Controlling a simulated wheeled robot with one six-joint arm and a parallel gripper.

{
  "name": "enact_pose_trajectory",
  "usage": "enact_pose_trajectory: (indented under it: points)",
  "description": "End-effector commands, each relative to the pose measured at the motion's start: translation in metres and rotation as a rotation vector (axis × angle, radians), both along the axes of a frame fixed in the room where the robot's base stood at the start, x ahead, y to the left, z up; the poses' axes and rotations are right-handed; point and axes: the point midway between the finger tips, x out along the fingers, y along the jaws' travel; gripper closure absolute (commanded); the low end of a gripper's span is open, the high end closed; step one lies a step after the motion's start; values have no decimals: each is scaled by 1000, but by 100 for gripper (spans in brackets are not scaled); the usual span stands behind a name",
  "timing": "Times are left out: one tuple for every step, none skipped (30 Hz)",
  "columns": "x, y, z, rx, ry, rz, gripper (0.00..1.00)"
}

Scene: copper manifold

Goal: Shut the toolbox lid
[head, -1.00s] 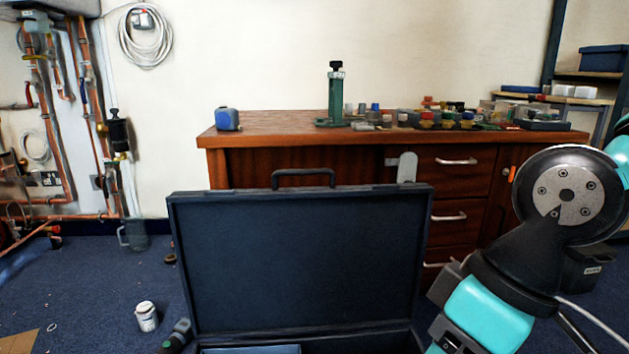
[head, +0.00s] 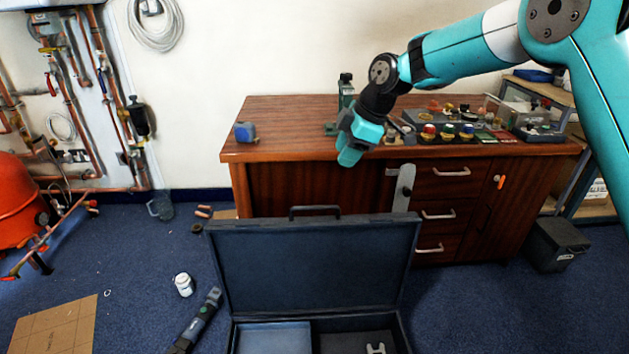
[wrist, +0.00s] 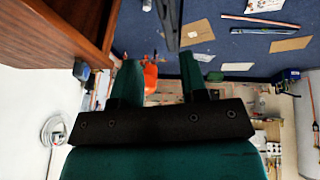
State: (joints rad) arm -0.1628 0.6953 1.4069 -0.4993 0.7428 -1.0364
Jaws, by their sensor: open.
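The toolbox (head: 313,325) stands on the floor in front of the bench, its base cut off by the lower edge of the head view. Its dark lid (head: 315,265) stands up, wide open, with a handle (head: 314,210) on its top edge. Inside are a blue compartment and a darker one with a small pale item. My gripper (head: 348,158) is above and behind the lid, in front of the bench top, apart from the lid. In the wrist view its two green fingers (wrist: 157,72) are spread with nothing between them. I cannot tell whether a dark strip there is the lid.
The wooden bench (head: 300,150) stands behind the toolbox, with a blue box (head: 245,132) and several small parts on top. A power tool (head: 198,322) and a white jar (head: 183,285) lie left of the toolbox. Blue floor to the right is mostly clear.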

Motion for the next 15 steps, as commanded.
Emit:
enact_pose_trajectory:
  points:
    - [3, 0, 0, -1, -3, 7, 60]
    - [3, 1, -2, -2, -5, 11, 60]
    - [4, 2, -6, -2, -5, 12, 60]
    - [5, 3, -9, -2, -5, 12, 60]
    - [5, 5, -13, -3, -4, 12, 60]
    - [6, 7, -19, -2, -4, 11, 60]
    - [7, 9, -24, -2, -5, 11, 60]
    - [7, 11, -30, -2, -4, 11, 60]
    - [8, 15, -38, -2, -2, 12, 60]
    - [9, 17, -44, -2, -3, 12, 60]
    - [10, 20, -51, -2, -2, 11, 60]
    - [12, 24, -59, -3, -1, 11, 60]
    - [13, 26, -65, -3, -2, 11, 60]
    - [14, 29, -72, -2, -2, 11, 60]
    - [16, 32, -80, -2, -2, 11, 60]
